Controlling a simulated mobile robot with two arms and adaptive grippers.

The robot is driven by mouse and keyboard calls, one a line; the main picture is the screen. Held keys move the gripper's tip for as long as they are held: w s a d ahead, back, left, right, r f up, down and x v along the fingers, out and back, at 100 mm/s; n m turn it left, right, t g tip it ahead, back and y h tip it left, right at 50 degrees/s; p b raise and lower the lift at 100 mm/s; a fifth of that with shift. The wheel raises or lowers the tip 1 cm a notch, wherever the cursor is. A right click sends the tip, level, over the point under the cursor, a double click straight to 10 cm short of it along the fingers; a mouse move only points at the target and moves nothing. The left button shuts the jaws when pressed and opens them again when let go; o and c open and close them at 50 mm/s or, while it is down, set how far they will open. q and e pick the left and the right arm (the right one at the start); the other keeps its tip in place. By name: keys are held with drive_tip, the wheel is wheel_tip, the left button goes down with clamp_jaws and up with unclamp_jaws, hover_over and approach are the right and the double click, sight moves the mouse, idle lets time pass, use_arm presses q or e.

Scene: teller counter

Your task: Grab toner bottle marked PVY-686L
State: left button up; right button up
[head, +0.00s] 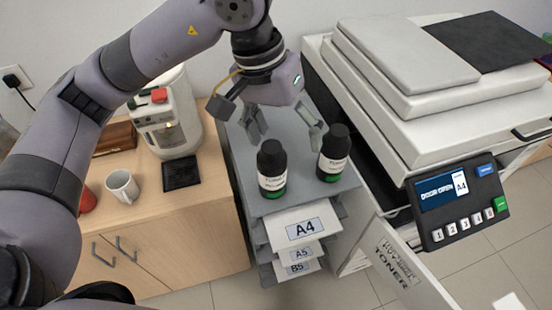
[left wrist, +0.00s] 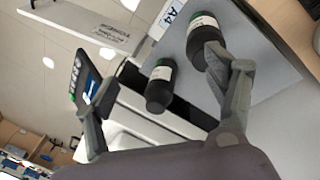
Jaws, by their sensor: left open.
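Two black toner bottles with white labels and green bases stand upright on the grey top of a paper rack. The left bottle (head: 271,170) is nearer the rack's front left; the right bottle (head: 334,153) is nearer the copier. Their label text is too small to read. My left gripper (head: 286,133) is open and empty, just behind and above the bottles. In the left wrist view, one finger overlaps a bottle (left wrist: 203,30) at the upper right; the other bottle (left wrist: 160,88) shows between the spread fingers. I cannot tell whether any finger touches. My right gripper is not in view.
The rack (head: 347,183) holds sheets marked A4, A5 and B5. A copier (head: 400,100) stands close on the right, its toner door (head: 400,270) open and its panel (head: 456,202) reading DOOR OPEN. A wooden cabinet at left carries a coffee machine (head: 170,125) and a mug (head: 122,187).

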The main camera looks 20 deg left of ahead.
use_arm(q)
drive_tip(key=t+y, duration=0.1)
drive_tip(key=y, duration=0.1)
approach(268, 149)
drive_tip(key=f+p, duration=0.1)
drive_tip(key=f, duration=0.2)
drive_tip(key=w+f+p, duration=0.1)
drive_tip(key=f, duration=0.3)
drive_tip(key=f+p, duration=0.1)
drive_tip(key=f, duration=0.2)
drive_tip(key=shift+w+d+f, duration=0.25)
drive_tip(key=shift+f, duration=0.15)
drive_tip(key=shift+d+f+p, duration=0.1)
drive_tip(key=shift+f+p, duration=0.35)
drive_tip(key=shift+f, duration=0.1)
drive_tip(key=f+p, duration=0.1)
drive_tip(key=f, duration=0.2)
drive_tip(key=shift+w+d+f+p, duration=0.15)
drive_tip(key=shift+w+f+p, duration=0.1)
drive_tip(key=shift+p, duration=0.15)
drive_tip(key=shift+w+f, duration=0.1)
drive_tip(key=shift+f, duration=0.35)
drive_tip(key=c, duration=1.5)
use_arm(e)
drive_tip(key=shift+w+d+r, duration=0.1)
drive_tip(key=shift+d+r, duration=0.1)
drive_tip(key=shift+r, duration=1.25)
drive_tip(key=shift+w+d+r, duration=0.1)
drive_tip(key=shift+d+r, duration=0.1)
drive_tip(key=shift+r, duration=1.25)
